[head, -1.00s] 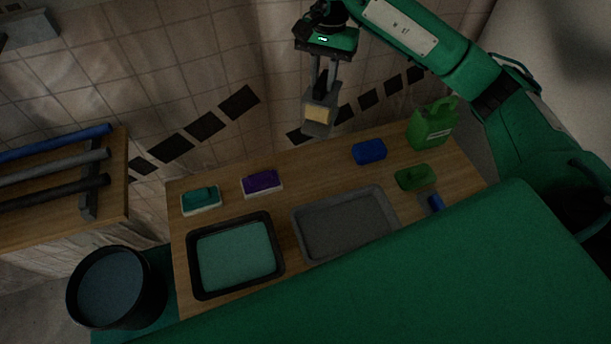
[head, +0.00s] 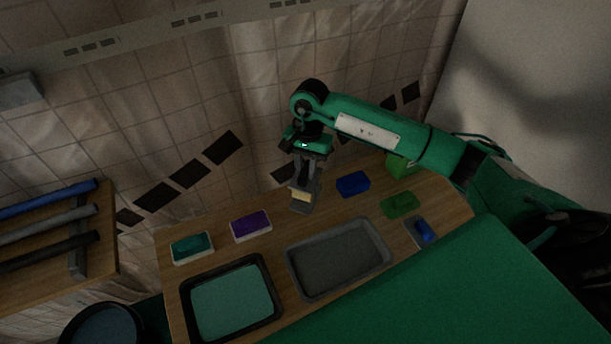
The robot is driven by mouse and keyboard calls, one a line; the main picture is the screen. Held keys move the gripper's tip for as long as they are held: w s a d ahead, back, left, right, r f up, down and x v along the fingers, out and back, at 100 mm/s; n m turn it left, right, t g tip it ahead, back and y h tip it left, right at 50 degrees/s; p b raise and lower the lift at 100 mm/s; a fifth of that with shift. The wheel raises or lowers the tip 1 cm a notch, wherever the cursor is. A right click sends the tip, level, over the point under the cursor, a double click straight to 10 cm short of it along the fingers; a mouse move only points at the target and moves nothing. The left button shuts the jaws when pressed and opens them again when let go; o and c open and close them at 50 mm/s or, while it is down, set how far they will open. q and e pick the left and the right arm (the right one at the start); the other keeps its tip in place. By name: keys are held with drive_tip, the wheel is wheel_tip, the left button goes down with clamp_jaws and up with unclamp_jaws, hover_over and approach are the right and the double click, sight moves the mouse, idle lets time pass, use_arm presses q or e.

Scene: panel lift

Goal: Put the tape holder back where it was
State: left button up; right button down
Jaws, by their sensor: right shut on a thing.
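The tape holder (head: 303,197) is a grey holder with a pale yellow roll or block in it. My right gripper (head: 305,178) is shut on it from above, its fingers on the holder's upper part. The holder hangs near the back edge of the wooden table (head: 330,204), between the purple block and the blue block. I cannot tell whether its bottom touches the wood. My left gripper is not in view.
A purple block (head: 250,226) and a teal block (head: 192,247) stand to the left. A blue block (head: 353,184), green block (head: 400,205) and green canister (head: 402,167) are to the right. A grey tray (head: 340,262) and a teal-filled black tray (head: 233,300) lie in front.

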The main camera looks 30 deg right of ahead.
wheel_tip(320, 180, down, 4)
drive_tip(key=shift+p, duration=0.4)
drive_tip(key=shift+f, duration=0.35)
